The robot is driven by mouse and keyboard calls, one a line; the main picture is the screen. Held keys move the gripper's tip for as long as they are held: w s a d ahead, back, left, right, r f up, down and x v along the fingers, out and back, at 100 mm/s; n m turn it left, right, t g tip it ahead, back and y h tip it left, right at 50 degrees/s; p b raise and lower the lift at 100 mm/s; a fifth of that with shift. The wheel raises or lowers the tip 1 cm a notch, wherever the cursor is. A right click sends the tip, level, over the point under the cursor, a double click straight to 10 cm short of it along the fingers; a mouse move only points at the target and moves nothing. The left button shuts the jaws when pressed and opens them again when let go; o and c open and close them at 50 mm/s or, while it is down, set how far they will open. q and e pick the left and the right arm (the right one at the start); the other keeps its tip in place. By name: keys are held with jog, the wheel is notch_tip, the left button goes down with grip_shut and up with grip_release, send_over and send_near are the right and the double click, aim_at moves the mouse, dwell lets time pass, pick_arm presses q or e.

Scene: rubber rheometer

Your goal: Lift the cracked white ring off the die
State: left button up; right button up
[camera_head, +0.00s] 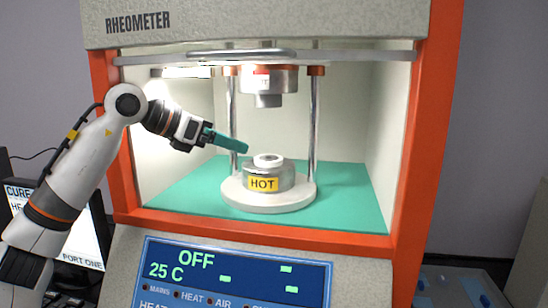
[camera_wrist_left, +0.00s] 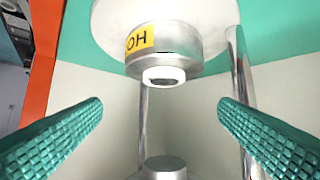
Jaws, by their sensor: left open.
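The white ring (camera_head: 268,158) sits on top of the metal lower die (camera_head: 283,181), which carries a yellow HOT label. In the left wrist view, turned upside down, the ring (camera_wrist_left: 150,76) rests on the die (camera_wrist_left: 180,45) around a darker centre; I cannot make out a crack. My left gripper (camera_head: 244,147) reaches into the chamber from the left, its green fingers pointing at the ring from slightly above and to its left. In the wrist view the ridged fingers (camera_wrist_left: 161,103) are wide apart with nothing between them. My right gripper is not in view.
The upper die (camera_head: 268,82) hangs above the ring, with metal posts (camera_head: 312,125) on both sides. An orange frame (camera_head: 398,150) borders the chamber opening. The teal floor (camera_head: 345,190) around the white round base (camera_head: 300,198) is clear. The front display (camera_head: 235,275) reads OFF and 25 C.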

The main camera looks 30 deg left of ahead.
aim_at(260, 159)
pick_arm(q)
jog(key=p+x, duration=0.1)
jog(key=x, duration=0.3)
jog(key=shift+w+d+f, duration=0.1)
jog(key=shift+w+d, duration=0.1)
jog(key=shift+w, duration=0.05)
jog(key=shift+w+f, duration=0.15)
jog(key=shift+w, duration=0.1)
jog(key=p+x, duration=0.1)
jog(key=x, duration=0.3)
jog(key=shift+w+a+f+p, duration=0.1)
jog(key=shift+w+a+p, duration=0.1)
jog(key=shift+p, duration=0.2)
jog(key=shift+w+d+f, duration=0.15)
jog(key=shift+w+f, duration=0.05)
jog(key=shift+s, duration=0.1)
jog(key=shift+c, duration=0.9)
jog(key=c, duration=0.9)
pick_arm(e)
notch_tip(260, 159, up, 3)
